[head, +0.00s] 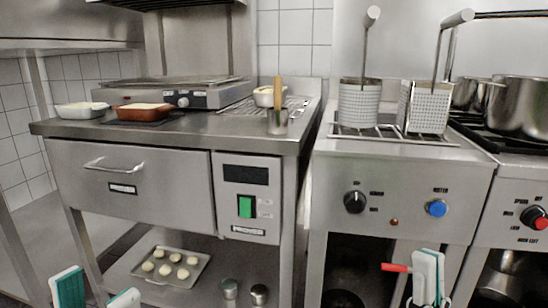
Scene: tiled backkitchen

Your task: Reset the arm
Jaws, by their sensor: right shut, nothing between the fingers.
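My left gripper (96,285) shows at the bottom left of the head view, in front of the lower shelf. Its two white and teal fingers stand apart with nothing visible between them, so it is open. My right gripper (428,276) shows at the bottom right, in front of the fryer's lower part. Its fingers are together and it holds nothing. Most of both arms is out of view.
A tray (150,281) of dough pieces lies on the shelf below. A red handle (396,267) is beside my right gripper. Fryer baskets (359,104) and pots stand right.

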